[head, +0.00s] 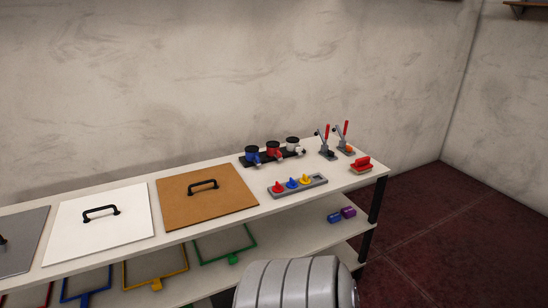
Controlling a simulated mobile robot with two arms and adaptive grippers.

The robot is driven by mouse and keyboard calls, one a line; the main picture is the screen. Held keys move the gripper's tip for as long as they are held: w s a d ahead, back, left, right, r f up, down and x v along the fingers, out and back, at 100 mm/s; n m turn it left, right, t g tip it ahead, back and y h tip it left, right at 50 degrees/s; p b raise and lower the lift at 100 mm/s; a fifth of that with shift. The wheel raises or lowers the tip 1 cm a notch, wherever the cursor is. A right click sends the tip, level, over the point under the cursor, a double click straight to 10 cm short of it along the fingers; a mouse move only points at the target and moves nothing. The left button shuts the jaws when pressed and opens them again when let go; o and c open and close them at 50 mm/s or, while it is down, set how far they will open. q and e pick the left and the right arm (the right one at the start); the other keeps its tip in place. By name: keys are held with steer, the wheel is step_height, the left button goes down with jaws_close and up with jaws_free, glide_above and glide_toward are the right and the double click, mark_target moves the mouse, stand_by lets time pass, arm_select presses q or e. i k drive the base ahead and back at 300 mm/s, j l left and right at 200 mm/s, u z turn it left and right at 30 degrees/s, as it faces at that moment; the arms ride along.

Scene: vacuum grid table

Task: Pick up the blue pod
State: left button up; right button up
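A small blue rounded block (335,217), which may be the blue pod, lies on the lower shelf near its right end. A similar purple block (348,212) lies close beside it on the right. Both are small in the head view, so their exact shape is hard to tell. Neither of my grippers shows. A grey ribbed part of my own body stands at the bottom middle, left of and nearer than the blue block.
A black leg (376,199) stands right of the blocks. Open floor (440,235) lies right.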

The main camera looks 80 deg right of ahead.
mark_target(251, 152)
steer(key=z, duration=2.4)
